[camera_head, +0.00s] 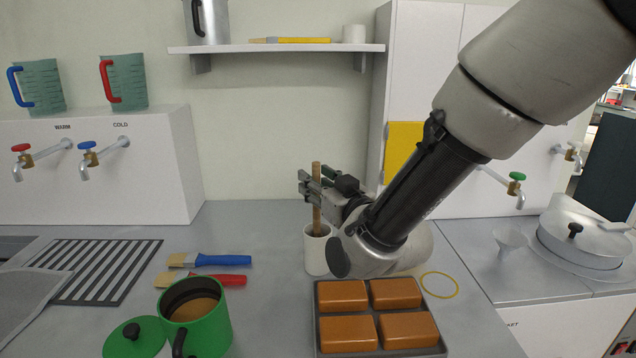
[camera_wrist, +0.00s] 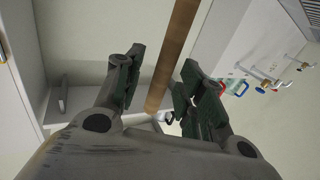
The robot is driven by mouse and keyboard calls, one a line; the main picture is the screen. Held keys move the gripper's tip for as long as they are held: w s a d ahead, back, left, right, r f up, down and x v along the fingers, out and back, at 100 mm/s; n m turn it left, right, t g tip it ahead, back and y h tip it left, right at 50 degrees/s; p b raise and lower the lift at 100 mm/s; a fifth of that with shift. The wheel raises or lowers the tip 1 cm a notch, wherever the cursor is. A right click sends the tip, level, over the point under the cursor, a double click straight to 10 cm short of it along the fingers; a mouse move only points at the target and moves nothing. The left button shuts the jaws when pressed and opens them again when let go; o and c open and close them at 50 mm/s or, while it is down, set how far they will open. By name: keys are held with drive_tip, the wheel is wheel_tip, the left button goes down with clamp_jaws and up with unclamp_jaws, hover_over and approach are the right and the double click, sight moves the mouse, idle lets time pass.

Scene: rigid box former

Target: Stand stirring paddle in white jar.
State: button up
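The stirring paddle (camera_head: 316,199) shows as a brown wooden shaft. It stands nearly upright with its lower end inside the white jar (camera_head: 315,258), which stands on the grey counter. The part inside the jar is hidden. My gripper (camera_head: 319,186) is level with the shaft above the jar rim. In the wrist view, the shaft (camera_wrist: 172,55) passes between the two spread fingers of my gripper (camera_wrist: 160,88). There is a clear gap on the left finger's side, and the right finger is nearer to the shaft. Whether either finger touches it is unclear.
A tray of brown blocks (camera_head: 316,330) is in front of the jar. A green pot (camera_head: 212,325), its lid (camera_head: 132,340), a blue brush (camera_head: 222,260) and a red brush (camera_head: 215,280) lie left. A yellow ring (camera_head: 456,286) is right. A shelf (camera_head: 275,49) hangs above.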

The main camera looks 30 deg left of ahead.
drive_tip(key=v, duration=1.2)
idle(0.6)
